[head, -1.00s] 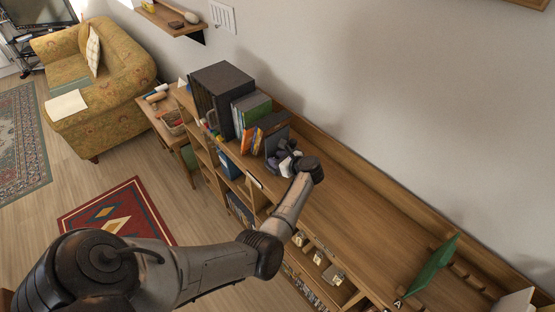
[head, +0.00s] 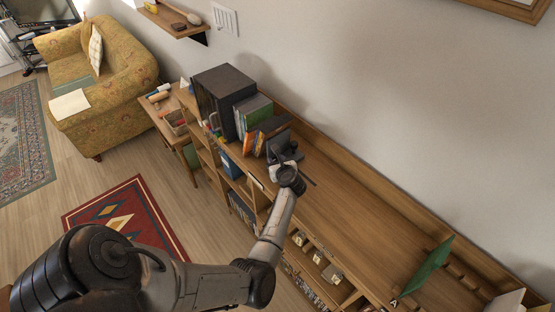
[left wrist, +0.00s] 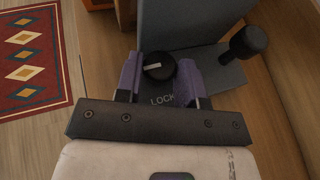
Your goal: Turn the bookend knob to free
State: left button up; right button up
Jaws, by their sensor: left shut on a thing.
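The bookend is a grey upright plate (left wrist: 190,22) on a flat base, and it stands at the end of the book row on the shelf top, also seen in the head view (head: 279,142). A round black knob (left wrist: 160,67) with a white pointer line sits on the base. The line points left in the left wrist view, and the word LOCK (left wrist: 162,100) shows below the knob. My left gripper (left wrist: 160,72) has its purple fingers on both sides of the knob and is shut on it. In the head view, my left gripper (head: 283,165) hides the knob.
A black cylindrical handle (left wrist: 248,42) stands right of the knob. Books (head: 254,112) and a large black box (head: 222,85) stand behind the bookend. The shelf top (head: 355,200) to the right is clear up to a green panel (head: 428,268). A wall runs along the back.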

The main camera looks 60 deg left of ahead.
dwell(0.3)
pick_arm(q)
jog(key=o, duration=0.9)
jog(key=shift+s+d+r+p, duration=0.1)
jog(key=shift+d+r+p, duration=0.15)
jog(key=shift+p, duration=0.15)
jog(key=p+v, duration=0.2)
jog(key=v, duration=0.2)
jog(key=shift+s+d+r, duration=0.15)
jog(key=shift+d, duration=0.2)
jog(key=shift+p+v, duration=0.35)
jog(key=shift+v, duration=0.6)
jog(key=shift+s, duration=0.1)
